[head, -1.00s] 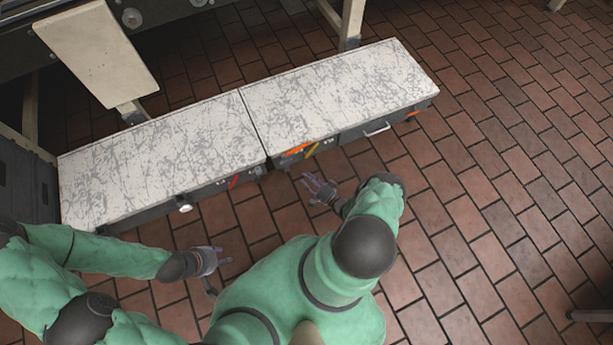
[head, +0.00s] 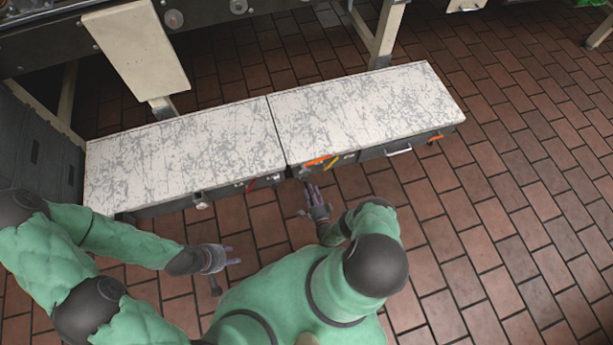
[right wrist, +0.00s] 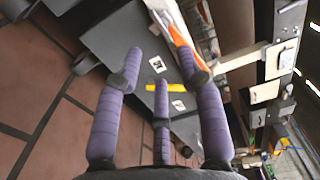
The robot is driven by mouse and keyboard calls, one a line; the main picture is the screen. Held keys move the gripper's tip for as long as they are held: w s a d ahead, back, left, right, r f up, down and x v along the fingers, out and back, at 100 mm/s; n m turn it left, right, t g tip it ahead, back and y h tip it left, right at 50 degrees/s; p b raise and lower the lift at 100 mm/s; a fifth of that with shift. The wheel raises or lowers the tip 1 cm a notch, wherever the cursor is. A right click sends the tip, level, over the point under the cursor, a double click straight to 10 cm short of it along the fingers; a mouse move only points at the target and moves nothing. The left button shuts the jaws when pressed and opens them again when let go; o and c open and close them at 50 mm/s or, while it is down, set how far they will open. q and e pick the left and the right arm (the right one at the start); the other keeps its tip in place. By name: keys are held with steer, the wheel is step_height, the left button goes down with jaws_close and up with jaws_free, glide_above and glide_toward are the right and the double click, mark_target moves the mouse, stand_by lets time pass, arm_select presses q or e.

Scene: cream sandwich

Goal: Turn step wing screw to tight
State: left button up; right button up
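The step (head: 365,110) is a long two-part bench with a worn white top and a dark front. An orange handle-like part (head: 320,161) and a yellow part (head: 331,163) show on its front near the middle seam; both also show in the right wrist view, orange (right wrist: 180,35) and yellow (right wrist: 165,87). I cannot make out which part is the wing screw. My right gripper (head: 311,190) is just in front of that spot, its purple fingers (right wrist: 163,80) spread, empty and pointing at the dark front. My left gripper (head: 232,255) is open and empty, over the floor farther left.
A red part (head: 266,181) and a pale round knob (head: 201,205) are on the front farther left. A metal handle (head: 399,152) is on the right. Machine legs (head: 388,35) stand behind the step. The brick floor (head: 500,220) at right is clear.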

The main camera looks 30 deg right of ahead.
mark_target(305, 170)
steer(key=b+x, duration=0.1)
steer(key=x, duration=0.7)
steer(key=shift+w+b, duration=0.15)
steer(key=shift+b, duration=0.15)
steer(key=shift+c, duration=0.3)
steer(key=shift+r, duration=0.1)
jaws_close()
